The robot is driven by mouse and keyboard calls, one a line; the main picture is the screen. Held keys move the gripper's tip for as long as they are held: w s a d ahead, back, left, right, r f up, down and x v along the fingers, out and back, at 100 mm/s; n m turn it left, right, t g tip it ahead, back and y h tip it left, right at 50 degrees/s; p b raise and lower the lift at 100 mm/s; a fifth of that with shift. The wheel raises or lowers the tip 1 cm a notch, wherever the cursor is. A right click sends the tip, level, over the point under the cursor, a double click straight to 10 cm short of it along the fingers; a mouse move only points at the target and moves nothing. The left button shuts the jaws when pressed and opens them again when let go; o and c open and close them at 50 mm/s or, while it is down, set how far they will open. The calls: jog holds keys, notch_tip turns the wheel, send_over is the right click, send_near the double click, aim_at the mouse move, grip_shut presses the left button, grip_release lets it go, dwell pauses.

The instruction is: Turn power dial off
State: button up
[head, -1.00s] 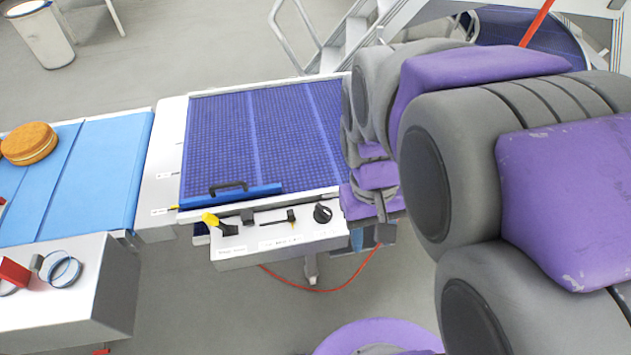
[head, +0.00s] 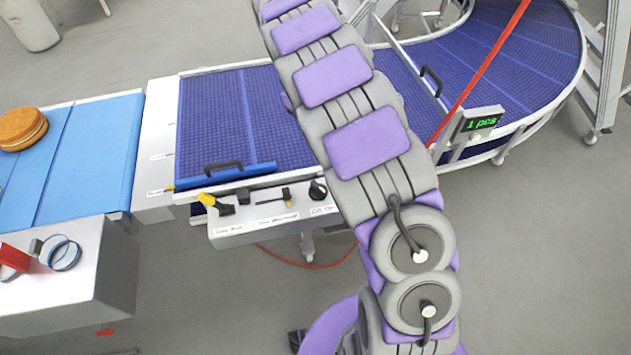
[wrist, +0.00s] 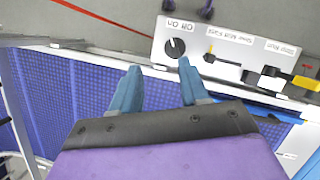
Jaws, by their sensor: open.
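The power dial (wrist: 174,48) is a round black knob on a white control panel (wrist: 222,60), beside an "Off On" label. Its pale pointer mark tilts to the upper left in the wrist view. I cannot tell surely which word it points to. The dial also shows in the head view (head: 318,189), at the panel's right end beside my arm. My gripper (wrist: 158,74) has two blue fingers, spread apart with nothing between them. In the wrist view the dial lies just beyond the fingertips, nearer the right one, and apart from them. My gripper is outside the head view.
Beside the dial are a speed slider (head: 272,196) and a yellow-black stop/run switch (head: 217,205). A blue mesh conveyor (head: 222,115) with a blue handled bar (head: 225,176) lies behind the panel. A counter screen (head: 481,123) reads "1 pcs". A red cable hangs below the panel.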

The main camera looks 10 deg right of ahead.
jog(key=w+a+f+n, duration=0.2)
jog(key=w+a+f, duration=0.1)
jog(key=w+f, duration=0.15)
jog(key=b, duration=0.2)
send_near(317, 185)
jog(key=x, duration=0.9)
jog(key=shift+c, duration=0.2)
grip_shut()
